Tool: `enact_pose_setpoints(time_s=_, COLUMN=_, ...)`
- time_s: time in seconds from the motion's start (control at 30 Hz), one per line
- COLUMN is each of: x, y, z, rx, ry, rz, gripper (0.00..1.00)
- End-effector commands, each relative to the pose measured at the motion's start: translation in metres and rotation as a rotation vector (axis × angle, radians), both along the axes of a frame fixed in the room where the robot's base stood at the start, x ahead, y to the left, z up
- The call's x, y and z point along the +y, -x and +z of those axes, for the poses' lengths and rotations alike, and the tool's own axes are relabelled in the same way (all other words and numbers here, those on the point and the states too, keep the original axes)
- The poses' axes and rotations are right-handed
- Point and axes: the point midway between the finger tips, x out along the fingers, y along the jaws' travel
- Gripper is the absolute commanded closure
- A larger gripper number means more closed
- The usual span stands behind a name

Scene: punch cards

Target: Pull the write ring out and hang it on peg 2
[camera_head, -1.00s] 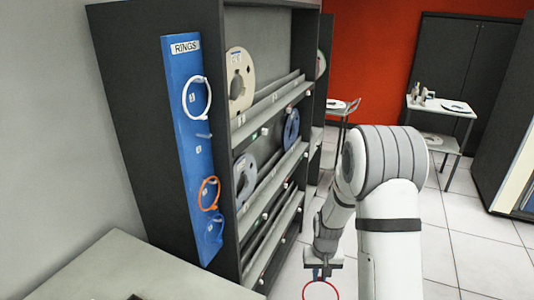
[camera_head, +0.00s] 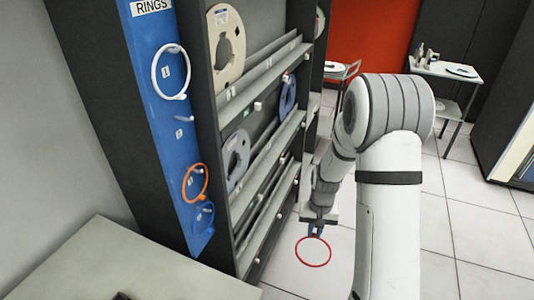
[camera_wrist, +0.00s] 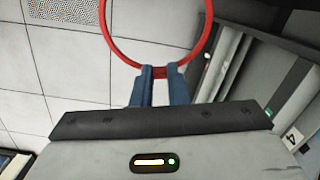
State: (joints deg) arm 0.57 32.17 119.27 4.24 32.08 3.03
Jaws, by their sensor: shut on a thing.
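My gripper (camera_head: 314,230) is shut on a thin red ring (camera_head: 313,267), which hangs below the jaws in the head view. The wrist view shows the two blue fingers (camera_wrist: 159,75) pinching the rim of the red ring (camera_wrist: 207,35). The blue RINGS board (camera_head: 157,104) is fixed to the end of the dark shelf unit, left of my arm. Peg 2 (camera_head: 178,118) sticks out above its small label and is empty. A white ring (camera_head: 155,78) hangs above it, an orange ring (camera_head: 205,186) and a blue ring (camera_head: 211,220) below. My gripper is well right of the board.
The shelf rack (camera_head: 262,137) holds tape reels, including a cream reel (camera_head: 217,62). It stands between the board and my gripper. A grey tabletop (camera_head: 85,270) is at lower left. Tiled floor lies open to the right, with a small table (camera_head: 447,70) farther back.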

Motion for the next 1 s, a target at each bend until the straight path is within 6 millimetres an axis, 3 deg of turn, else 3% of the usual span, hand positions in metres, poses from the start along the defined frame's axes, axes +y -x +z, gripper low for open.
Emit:
enact_pose_setpoints(time_s=0.3, x=0.069, y=0.049, z=0.074, rx=0.298, ry=-0.376, rz=-0.541, gripper=1.00)
enact_pose_setpoints(time_s=0.47, x=0.103, y=0.056, z=0.121, rx=0.412, ry=-0.664, rz=-0.745, gripper=1.00)
enact_pose_setpoints(time_s=0.6, x=0.129, y=0.056, z=0.170, rx=0.469, ry=-0.936, rz=-0.876, gripper=1.00)
enact_pose_setpoints(time_s=0.73, x=0.145, y=0.051, z=0.223, rx=0.482, ry=-1.181, rz=-0.964, gripper=1.00)
enact_pose_setpoints(time_s=0.9, x=0.150, y=0.044, z=0.289, rx=0.456, ry=-1.427, rz=-1.033, gripper=1.00)
enact_pose_setpoints(time_s=1.0, x=0.147, y=0.042, z=0.312, rx=0.441, ry=-1.499, rz=-1.053, gripper=1.00)
